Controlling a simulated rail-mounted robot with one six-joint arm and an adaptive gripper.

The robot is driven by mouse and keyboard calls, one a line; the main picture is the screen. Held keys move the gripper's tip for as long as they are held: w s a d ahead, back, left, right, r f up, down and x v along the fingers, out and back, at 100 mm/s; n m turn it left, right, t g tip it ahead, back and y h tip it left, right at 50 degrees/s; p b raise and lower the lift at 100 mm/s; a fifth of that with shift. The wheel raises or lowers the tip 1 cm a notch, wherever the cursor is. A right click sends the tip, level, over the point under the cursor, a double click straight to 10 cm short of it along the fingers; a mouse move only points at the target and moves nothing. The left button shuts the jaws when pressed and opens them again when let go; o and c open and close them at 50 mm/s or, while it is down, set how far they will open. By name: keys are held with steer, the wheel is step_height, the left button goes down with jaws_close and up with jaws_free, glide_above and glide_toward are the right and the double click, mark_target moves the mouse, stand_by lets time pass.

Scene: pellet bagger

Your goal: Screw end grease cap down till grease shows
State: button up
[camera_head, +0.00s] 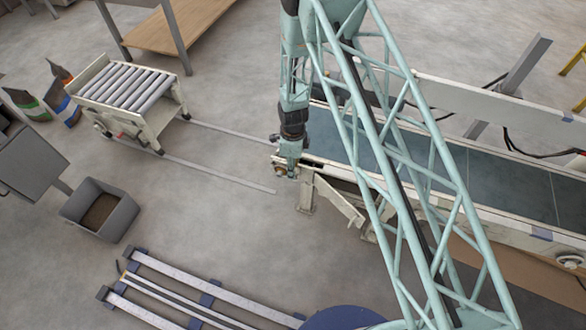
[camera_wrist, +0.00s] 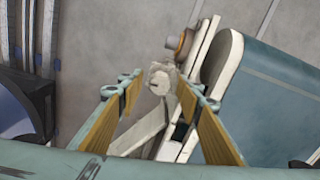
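The conveyor (camera_head: 460,175) has a dark blue-grey belt and a pale frame, and its near end is under my arm. In the head view my gripper (camera_head: 286,170) points down at the conveyor's end, and the cap is too small to make out.
A roller table (camera_head: 125,90) stands on floor rails at upper left. A grey bin (camera_head: 100,210) with brown contents and bags (camera_head: 62,100) are at left. A low slatted rail frame (camera_head: 190,290) lies at the bottom.

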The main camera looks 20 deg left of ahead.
steer(key=shift+r, duration=0.15)
step_height(320, 180, up, 12)
stand_by(1.2)
stand_by(0.6)
